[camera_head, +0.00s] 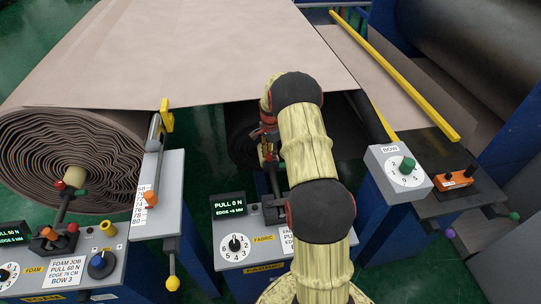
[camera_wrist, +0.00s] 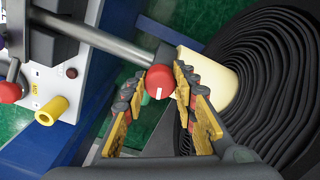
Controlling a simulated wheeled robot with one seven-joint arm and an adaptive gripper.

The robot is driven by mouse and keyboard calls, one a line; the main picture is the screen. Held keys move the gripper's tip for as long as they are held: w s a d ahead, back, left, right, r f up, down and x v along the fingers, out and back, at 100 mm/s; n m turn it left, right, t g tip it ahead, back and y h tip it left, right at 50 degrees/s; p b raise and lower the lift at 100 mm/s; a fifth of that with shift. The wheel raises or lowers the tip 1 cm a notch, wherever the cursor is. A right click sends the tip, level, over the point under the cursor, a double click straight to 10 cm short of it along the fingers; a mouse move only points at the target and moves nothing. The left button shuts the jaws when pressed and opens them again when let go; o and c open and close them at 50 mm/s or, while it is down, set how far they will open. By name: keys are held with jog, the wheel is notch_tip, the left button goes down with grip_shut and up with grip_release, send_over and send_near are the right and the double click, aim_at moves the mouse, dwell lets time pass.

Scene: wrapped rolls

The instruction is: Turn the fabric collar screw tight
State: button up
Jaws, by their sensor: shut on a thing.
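The collar screw (camera_wrist: 160,82) is a round red knob with a white line across it. It sits on a dark collar (camera_wrist: 166,57) on a grey shaft (camera_wrist: 95,40), beside the cream core (camera_wrist: 208,72) of the black roll (camera_wrist: 285,70). My gripper (camera_wrist: 157,90) is shut on the red knob, with one yellow-padded finger on each side. In the head view my gripper (camera_head: 268,135) is by the roll, and my arm hides much of it. The fabric panel (camera_head: 230,257) has a dial (camera_head: 235,243) and a display (camera_head: 229,209) reading PULL 0 N.
A foam roll (camera_head: 70,150) with its own panel stands at the left. A bow box (camera_head: 398,172) with a green knob stands at the right. In the wrist view, a yellow knob (camera_wrist: 50,110) and another red knob (camera_wrist: 9,92) are at the left.

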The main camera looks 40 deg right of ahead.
aim_at(270, 154)
jog(key=shift+w+r, duration=0.1)
jog(key=o, duration=1.1)
jog(key=shift+c, duration=0.2)
jog(key=shift+o, duration=0.4)
notch_tip(270, 154, up, 12)
